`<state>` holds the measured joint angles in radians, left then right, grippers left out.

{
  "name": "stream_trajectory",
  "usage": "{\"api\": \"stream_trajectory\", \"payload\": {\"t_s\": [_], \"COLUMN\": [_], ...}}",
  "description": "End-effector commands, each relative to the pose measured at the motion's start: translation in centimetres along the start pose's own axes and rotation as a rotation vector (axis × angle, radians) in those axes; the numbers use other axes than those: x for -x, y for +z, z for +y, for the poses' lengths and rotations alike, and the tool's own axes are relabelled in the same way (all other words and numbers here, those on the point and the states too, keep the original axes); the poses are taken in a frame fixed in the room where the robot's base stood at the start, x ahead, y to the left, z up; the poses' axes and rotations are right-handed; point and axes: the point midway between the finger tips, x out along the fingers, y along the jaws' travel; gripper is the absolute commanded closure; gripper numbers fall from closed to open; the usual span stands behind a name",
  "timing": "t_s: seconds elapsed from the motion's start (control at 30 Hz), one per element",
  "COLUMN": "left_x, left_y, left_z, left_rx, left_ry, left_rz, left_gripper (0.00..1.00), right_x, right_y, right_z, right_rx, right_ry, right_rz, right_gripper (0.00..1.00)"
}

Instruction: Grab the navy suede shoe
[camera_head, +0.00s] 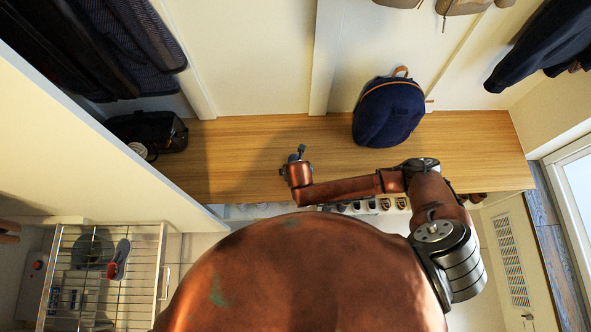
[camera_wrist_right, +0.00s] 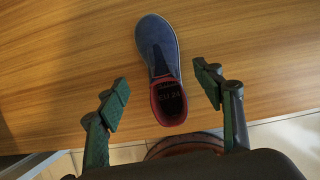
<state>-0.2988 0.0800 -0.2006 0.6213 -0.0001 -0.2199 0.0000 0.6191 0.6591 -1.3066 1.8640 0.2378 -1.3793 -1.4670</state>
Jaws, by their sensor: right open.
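The navy suede shoe (camera_wrist_right: 155,40) rests on the wooden bench (camera_wrist_right: 60,70) in the right wrist view. Its toe points away and its dark red-lined opening is nearest me. My right gripper (camera_wrist_right: 164,84) is open, with one finger on each side of the shoe's heel end, apart from it. In the head view my right gripper (camera_head: 299,153) is over the bench (camera_head: 235,150), and I cannot make out the shoe beneath it there. My left gripper is not in view.
A navy backpack (camera_head: 388,112) stands on the bench to the right. A black bag (camera_head: 150,130) is at the left end. Several shoes (camera_head: 370,204) sit below the bench's front edge. A wire rack (camera_head: 140,262) at lower left holds a bluish-grey shoe with red (camera_head: 121,258).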

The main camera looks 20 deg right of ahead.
Motion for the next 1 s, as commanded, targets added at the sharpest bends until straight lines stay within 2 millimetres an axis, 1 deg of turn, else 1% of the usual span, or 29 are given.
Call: {"api": "stream_trajectory", "payload": {"t_s": [0.23,0.3,0.4,0.57,0.67,1.0], "left_x": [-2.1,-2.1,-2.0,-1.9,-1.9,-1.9], "left_y": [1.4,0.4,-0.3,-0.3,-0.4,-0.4], "left_z": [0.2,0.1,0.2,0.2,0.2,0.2], "left_rx": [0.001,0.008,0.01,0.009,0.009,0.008], "left_ry": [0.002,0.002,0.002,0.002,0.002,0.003], "left_rz": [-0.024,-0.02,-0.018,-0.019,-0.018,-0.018], "left_gripper": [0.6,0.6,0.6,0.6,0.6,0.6], "right_x": [-3.7,-4.5,-4.9,-4.7,-4.7,-4.7], "right_y": [-0.2,-0.1,0.0,0.1,0.1,0.1], "right_z": [-0.4,-0.3,-0.3,-0.3,-0.3,-0.3], "right_rx": [-0.002,-0.002,-0.002,-0.002,-0.002,-0.002], "right_ry": [-0.001,0.0,0.001,0.002,0.002,0.002], "right_rz": [0.003,0.002,0.0,-0.001,-0.001,-0.001], "right_gripper": [0.39,0.39,0.39,0.39,0.44,0.68]}}
